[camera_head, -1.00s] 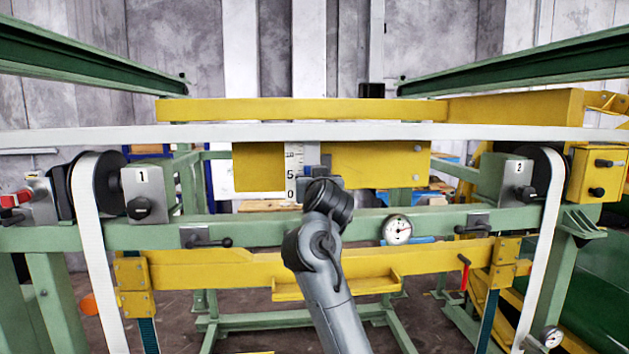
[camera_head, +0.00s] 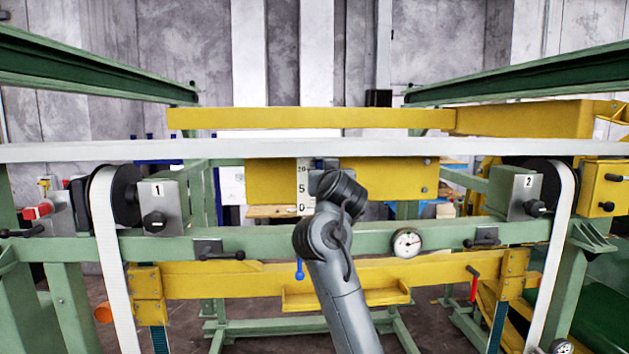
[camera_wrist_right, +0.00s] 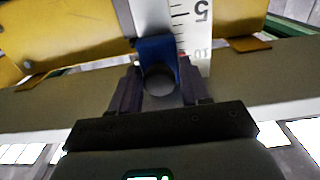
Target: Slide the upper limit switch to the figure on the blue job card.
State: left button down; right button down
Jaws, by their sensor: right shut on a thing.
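My right gripper (camera_wrist_right: 162,92) is shut on the dark round knob (camera_wrist_right: 158,80) of a blue slider, the limit switch (camera_wrist_right: 156,50), beside a white scale. In the head view, my right wrist covers the gripper and most of the switch; a grey part (camera_head: 318,180) shows just right of the scale (camera_head: 303,190). The scale has 0 at the bottom and 5 above it. In the wrist view, the switch lies next to the stretch marked 5 and 10; its exact reading cannot be told. I see no blue job card. My left gripper is not in view.
A yellow plate (camera_head: 390,180) stands behind the switch. A green beam (camera_head: 270,238) with a dial gauge (camera_head: 407,242) runs below. A white belt (camera_head: 230,150) crosses in front, with knob boxes 1 (camera_head: 160,205) and 2 (camera_head: 515,190) at the sides.

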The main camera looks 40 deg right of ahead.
jog(key=c, duration=0.8)
grip_release()
jog(key=shift+f, duration=0.15)
jog(key=shift+c, duration=0.2)
jog(key=p+v, duration=0.5)
jog(key=v, duration=0.5)
jog(key=shift+s+a, duration=0.2)
jog(key=shift+s, duration=0.15)
jog(key=shift+o, duration=0.3)
